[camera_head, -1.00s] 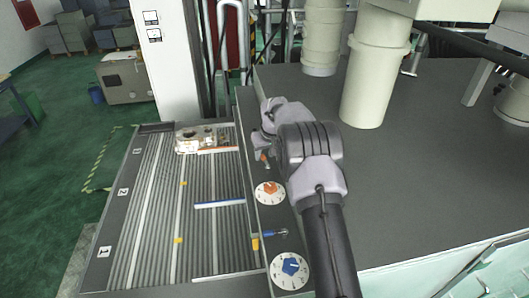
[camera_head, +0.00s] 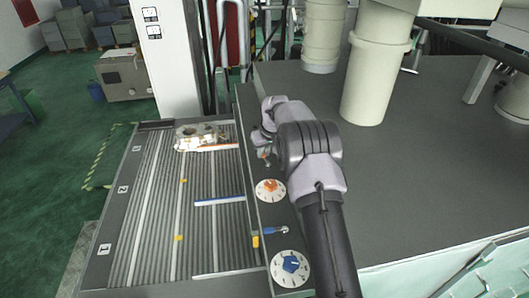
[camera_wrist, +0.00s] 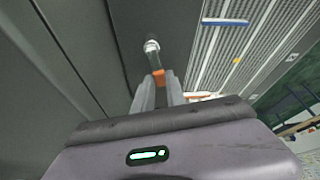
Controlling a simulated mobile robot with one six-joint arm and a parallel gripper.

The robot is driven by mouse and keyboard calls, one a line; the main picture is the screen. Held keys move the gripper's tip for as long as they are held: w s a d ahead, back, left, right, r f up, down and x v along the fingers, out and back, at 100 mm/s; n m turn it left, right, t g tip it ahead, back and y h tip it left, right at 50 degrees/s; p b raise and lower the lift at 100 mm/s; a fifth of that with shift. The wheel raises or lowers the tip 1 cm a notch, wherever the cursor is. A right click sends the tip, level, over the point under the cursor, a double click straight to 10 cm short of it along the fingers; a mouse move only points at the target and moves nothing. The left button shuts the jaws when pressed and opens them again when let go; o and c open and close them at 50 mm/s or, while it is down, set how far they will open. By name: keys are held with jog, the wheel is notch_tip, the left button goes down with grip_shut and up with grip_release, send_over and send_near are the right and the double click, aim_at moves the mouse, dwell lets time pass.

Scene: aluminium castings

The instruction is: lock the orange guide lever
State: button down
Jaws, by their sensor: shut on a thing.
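The orange guide lever (camera_wrist: 159,77) is a short lever with an orange grip and a metal pivot end, seen in the wrist view on the dark side panel. My gripper (camera_wrist: 158,88) has its two fingers on either side of the orange grip and is shut on it. The pivot end shows beyond the fingertips. In the head view, my gripper (camera_head: 263,145) is over the panel beside the conveyor, and my wrist hides most of the lever. The orange guide rail (camera_head: 222,147) lies across the conveyor beside a metal casting (camera_head: 198,137).
A dial with an orange knob (camera_head: 270,190), a blue lever (camera_head: 273,231) and a dial with a blue knob (camera_head: 290,268) sit nearer on the panel. A blue rail (camera_head: 219,201) crosses the conveyor (camera_head: 150,220). Pale cylinders (camera_head: 376,75) stand on the dark surface at right.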

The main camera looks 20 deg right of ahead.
jog(key=n, duration=0.1)
jog(key=a+n+y+b, duration=0.1)
jog(key=shift+n, duration=0.4)
jog(key=n, duration=0.1)
jog(key=n+y, duration=0.1)
jog(key=a+n, duration=0.1)
jog(key=shift+s+r+n+g+p, duration=0.1)
jog(key=shift+s+n+g+p, duration=0.2)
jog(key=n+p, duration=0.1)
jog(key=n, duration=0.1)
jog(key=s+a+n+g+y+p, duration=0.1)
jog(key=shift+r+n, duration=0.1)
jog(key=shift+n, duration=0.3)
jog(key=shift+s+a+n+g+y+p, duration=0.15)
jog(key=shift+s+n+g+y+p, duration=0.15)
jog(key=shift+n+p, duration=0.5)
jog(key=shift+s+a+n+g+y+p, duration=0.15)
jog(key=shift+n+g+y+p, duration=0.15)
jog(key=shift+n+p, duration=0.45)
jog(key=shift+s+f+n, duration=0.1)
jog(key=shift+f+n, duration=0.15)
jog(key=shift+n, duration=0.1)
jog(key=c, duration=1.4)
grip_release()
jog(key=shift+o, duration=0.2)
jog(key=shift+r, duration=0.1)
